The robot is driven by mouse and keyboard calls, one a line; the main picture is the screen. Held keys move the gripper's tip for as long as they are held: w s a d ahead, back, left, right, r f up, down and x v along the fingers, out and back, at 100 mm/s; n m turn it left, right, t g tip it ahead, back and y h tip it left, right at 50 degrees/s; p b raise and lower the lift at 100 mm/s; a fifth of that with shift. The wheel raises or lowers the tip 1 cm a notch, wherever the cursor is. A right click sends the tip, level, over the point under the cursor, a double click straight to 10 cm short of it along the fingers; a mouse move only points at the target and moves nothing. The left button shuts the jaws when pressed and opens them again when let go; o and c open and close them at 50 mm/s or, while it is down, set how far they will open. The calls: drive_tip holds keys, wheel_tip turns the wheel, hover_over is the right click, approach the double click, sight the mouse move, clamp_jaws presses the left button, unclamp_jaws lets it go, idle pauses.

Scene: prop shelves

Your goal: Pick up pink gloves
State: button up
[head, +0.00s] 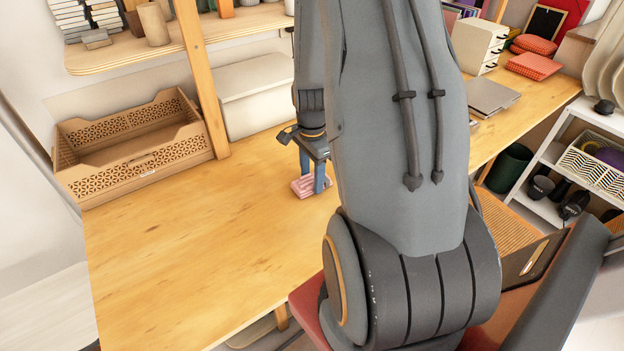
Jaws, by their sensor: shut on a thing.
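The pink gloves (302,187) show as a small folded pink and white bundle at the wooden desk top (200,240). My gripper (312,183) points down from above, with its blue fingers around the bundle, and is shut on it. The bundle is at or just above the desk surface; I cannot tell whether it touches. My arm stands in front and hides part of the desk to the right of the gloves.
A wooden crate (130,135) stands at the back left, beside a shelf post (203,75). A white box (252,98) is behind the gripper. A laptop (492,97) lies at the right. The desk's left and front are clear.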

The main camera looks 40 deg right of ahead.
sight(312, 180)
wheel_tip(312, 180, up, 10)
drive_tip(key=b, duration=0.1)
drive_tip(key=shift+b, duration=0.4)
